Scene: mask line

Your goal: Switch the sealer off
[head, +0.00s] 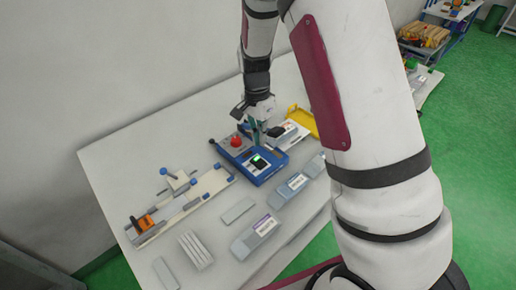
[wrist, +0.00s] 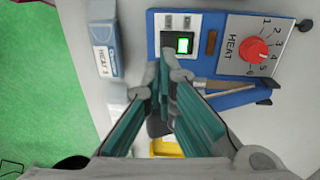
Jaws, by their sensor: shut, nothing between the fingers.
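The sealer (head: 262,174) is a blue box on the white table, and it also shows in the wrist view (wrist: 230,98). Its switch (wrist: 183,45) glows green in a black and white frame, and the glow also shows in the head view (head: 258,161). A red knob (wrist: 256,50) on a white plate marked HEAT with numbers sits to the right of the switch. My gripper (wrist: 160,65) is shut and empty, pointing down over the sealer with its tips just beside and below the switch in the wrist view. I cannot tell whether the tips touch the sealer.
A yellow tray (head: 303,120) lies behind the sealer. A rail fixture with blue knobs (head: 180,205) and several grey blocks (head: 196,250) lie on the table. Bare table lies between them.

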